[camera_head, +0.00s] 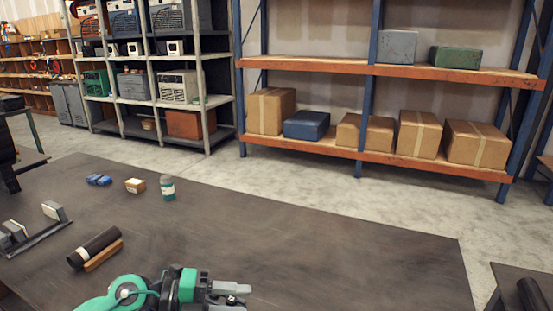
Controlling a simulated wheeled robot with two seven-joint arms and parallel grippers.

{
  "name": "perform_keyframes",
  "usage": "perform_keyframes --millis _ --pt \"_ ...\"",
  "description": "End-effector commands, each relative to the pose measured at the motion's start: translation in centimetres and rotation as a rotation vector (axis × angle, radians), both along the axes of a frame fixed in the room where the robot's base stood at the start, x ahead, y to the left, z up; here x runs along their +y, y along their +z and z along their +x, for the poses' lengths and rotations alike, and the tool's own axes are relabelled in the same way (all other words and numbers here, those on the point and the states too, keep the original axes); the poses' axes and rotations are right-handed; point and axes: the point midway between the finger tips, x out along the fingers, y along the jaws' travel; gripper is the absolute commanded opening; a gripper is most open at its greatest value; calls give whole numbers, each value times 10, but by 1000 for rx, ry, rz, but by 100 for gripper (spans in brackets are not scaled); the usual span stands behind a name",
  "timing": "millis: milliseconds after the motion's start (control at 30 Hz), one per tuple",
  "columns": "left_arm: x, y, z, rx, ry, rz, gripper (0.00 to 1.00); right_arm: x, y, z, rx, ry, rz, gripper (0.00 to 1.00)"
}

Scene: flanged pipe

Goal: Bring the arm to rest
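One of my arms, green, black and grey, comes in at the bottom edge, left of the middle. I take it as the left one. Its gripper (238,292) points right, low over the near part of the dark table (330,235). Its grey fingers are seen at a slant, and their gap is unclear. I see no object in it. My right gripper is not in view. A dark cylinder (94,247) lies on the table beside a wooden strip (103,256), to the left of the arm and apart from it.
A dark fixture with two grey blocks (35,230) is at the table's left. Blue pieces (98,180), a small box (135,185) and a teal-and-white container (168,188) stand farther back. The table's right half is clear. Shelves with boxes (365,134) stand beyond.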

Motion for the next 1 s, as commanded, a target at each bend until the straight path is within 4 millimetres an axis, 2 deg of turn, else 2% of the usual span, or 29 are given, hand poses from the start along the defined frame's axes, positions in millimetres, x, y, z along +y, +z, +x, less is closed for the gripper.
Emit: perform_keyframes --millis 33,100,200,333,467,567,633,767,867,1000 --pt "-11 12 -3 13 38 -120 45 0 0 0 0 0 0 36" --pt "-18 30 -2 28 114 -274 45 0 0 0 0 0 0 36" --pt "-16 51 4 69 248 -474 45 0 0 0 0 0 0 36" --pt "4 62 17 154 468 -691 45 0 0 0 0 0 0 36" --pt "37 52 30 275 721 -849 45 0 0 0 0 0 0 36" --pt "65 28 33 393 932 -922 45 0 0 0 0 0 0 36" --pt "85 5 31 487 1084 -949 45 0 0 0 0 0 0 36" --pt "117 -49 14 684 1362 -939 45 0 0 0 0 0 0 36" --pt "136 -95 -13 857 1564 -877 45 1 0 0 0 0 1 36" --pt "149 -154 -67 1106 1793 -730 45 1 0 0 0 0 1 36"
